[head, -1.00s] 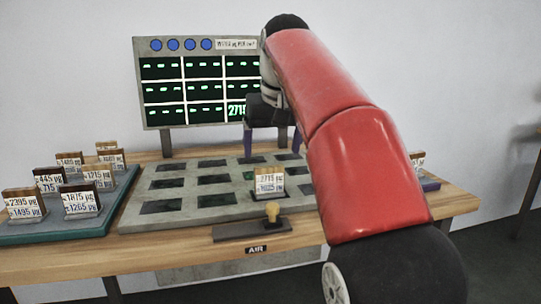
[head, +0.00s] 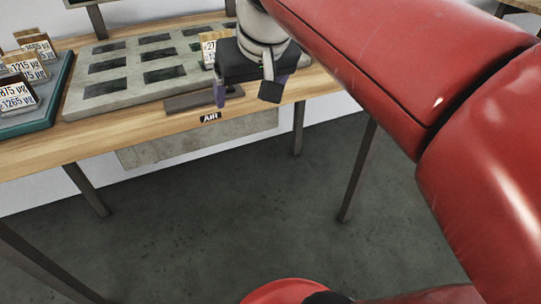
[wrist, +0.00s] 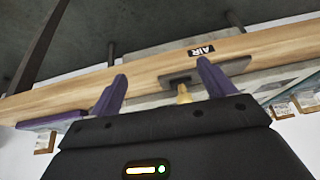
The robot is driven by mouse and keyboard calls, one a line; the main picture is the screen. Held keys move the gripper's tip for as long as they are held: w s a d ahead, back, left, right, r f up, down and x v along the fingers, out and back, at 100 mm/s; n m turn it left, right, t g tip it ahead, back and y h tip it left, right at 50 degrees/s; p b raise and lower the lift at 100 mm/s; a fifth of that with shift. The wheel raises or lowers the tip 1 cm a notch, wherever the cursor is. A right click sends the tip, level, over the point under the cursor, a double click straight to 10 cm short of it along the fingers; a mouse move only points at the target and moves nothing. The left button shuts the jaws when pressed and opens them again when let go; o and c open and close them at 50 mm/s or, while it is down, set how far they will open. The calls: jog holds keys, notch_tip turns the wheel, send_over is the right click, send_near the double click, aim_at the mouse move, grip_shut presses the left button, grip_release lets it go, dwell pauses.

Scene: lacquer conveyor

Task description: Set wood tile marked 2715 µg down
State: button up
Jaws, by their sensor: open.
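My gripper (head: 245,96) is open and empty, in front of the tile near the bench's front edge. In the wrist view, the purple fingers of my gripper (wrist: 160,70) are spread with nothing between them. I cannot make out the 2715 tile in the wrist view.
Several tiles stand on the teal tray (head: 48,115) at left. The floor (head: 220,200) before the bench is clear.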

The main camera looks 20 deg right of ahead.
jog(key=s+f, duration=1.1)
jog(key=f, duration=0.4)
jog(key=shift+a, duration=0.35)
